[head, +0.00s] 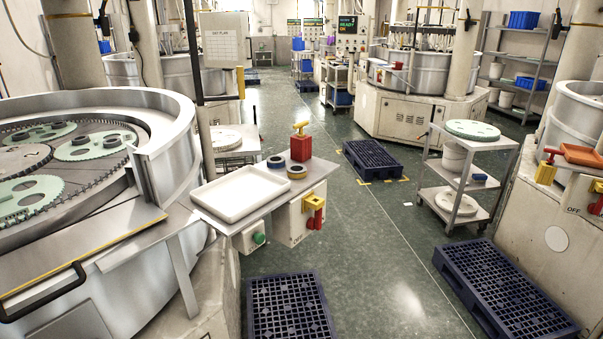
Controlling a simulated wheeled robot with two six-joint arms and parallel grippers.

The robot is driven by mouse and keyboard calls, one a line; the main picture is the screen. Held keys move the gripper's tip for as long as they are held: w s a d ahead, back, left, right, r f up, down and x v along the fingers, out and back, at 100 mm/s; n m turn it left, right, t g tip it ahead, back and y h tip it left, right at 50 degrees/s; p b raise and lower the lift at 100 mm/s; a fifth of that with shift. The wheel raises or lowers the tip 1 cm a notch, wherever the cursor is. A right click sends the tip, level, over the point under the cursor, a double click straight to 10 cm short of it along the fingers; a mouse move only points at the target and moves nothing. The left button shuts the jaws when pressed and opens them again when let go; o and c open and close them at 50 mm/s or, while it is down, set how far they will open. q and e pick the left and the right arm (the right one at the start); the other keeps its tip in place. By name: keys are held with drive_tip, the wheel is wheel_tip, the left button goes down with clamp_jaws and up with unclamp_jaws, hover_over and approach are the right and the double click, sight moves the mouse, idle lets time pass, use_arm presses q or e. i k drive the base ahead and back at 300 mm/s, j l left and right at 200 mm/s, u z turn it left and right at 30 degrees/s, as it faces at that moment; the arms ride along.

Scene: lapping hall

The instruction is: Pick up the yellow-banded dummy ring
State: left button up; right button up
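Two small dark rings lie on a grey metal side shelf (322,172) attached to the large lapping machine at the left. The nearer ring (297,172) has a yellow-tan band and looks like the yellow-banded dummy ring. The other ring (276,162) has a blue band and lies just behind and to the left of it. The two are very close; I cannot tell whether they touch. Neither of my grippers shows in the head view.
A white tray (240,207) fills the shelf's left part. A red block with a yellow handle (301,148) stands behind the rings. A control box (308,222) hangs below. Dark pallets (290,305) and a cart (468,150) stand on the floor.

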sight(297, 172)
drive_tip(key=i+l+z, duration=0.2)
drive_tip(key=z, duration=0.2)
drive_tip(key=i+l+z, duration=0.25)
drive_tip(key=z, duration=0.15)
drive_tip(key=i+l+z, duration=0.2)
drive_tip(key=z, duration=0.15)
drive_tip(key=i+l+z, duration=0.1)
drive_tip(key=z, duration=0.3)
drive_tip(key=i+z, duration=0.35)
drive_tip(key=i+u, duration=0.2)
drive_tip(key=i, duration=0.15)
drive_tip(key=i+l+u, duration=0.25)
drive_tip(key=i+j, duration=0.05)
drive_tip(key=j, duration=0.05)
